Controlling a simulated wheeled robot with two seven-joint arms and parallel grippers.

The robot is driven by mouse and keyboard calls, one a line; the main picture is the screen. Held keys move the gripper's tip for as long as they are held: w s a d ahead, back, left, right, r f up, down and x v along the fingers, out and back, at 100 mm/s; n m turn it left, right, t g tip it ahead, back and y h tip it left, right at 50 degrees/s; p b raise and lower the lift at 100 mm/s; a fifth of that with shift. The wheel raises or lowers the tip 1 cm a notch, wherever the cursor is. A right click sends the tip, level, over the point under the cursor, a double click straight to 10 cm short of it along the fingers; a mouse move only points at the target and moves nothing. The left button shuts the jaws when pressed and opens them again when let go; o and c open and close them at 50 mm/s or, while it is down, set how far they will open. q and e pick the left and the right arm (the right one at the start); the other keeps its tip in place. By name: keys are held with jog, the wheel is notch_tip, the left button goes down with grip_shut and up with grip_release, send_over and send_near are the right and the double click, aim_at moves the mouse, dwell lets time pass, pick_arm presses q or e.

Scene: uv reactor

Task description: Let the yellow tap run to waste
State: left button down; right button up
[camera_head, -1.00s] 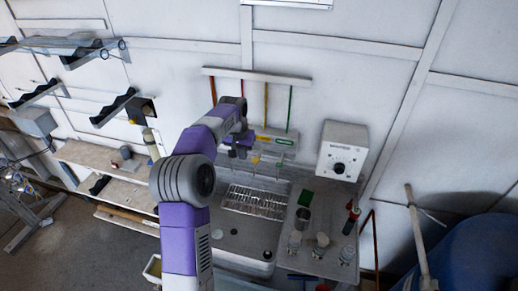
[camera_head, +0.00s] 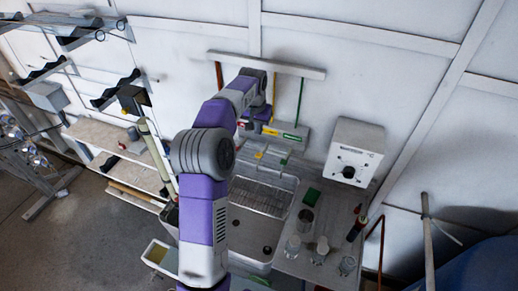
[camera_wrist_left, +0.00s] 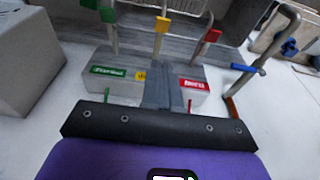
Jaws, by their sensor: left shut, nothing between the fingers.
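The yellow tap (camera_head: 259,155) is the middle one of three taps over the sink (camera_head: 238,262). In the left wrist view the yellow tap (camera_wrist_left: 162,24) stands between the green tap (camera_wrist_left: 108,14) and the red tap (camera_wrist_left: 211,36). My left gripper (camera_wrist_left: 164,92) is shut and empty, its fingers over the labelled tap block (camera_wrist_left: 115,72), apart from the yellow handle. In the head view my left gripper (camera_head: 251,128) is partly hidden by my arm, which also hides the red tap. My right gripper is not in view.
A wire rack (camera_head: 258,197) lies in the sink. A grey control box (camera_head: 352,152) hangs on the wall at the right. A blue-handled pipe (camera_wrist_left: 262,66) stands near the red tap.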

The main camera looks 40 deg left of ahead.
pick_arm(q)
send_over(260, 154)
jog(key=f, duration=0.6)
jog(key=f+p, duration=0.1)
jog(key=f, duration=0.2)
jog(key=shift+s+f, duration=0.35)
jog(key=shift+f, duration=0.05)
jog(key=shift+s+d+f, duration=0.1)
jog(key=shift+s+f, duration=0.05)
jog(key=shift+f, duration=0.6)
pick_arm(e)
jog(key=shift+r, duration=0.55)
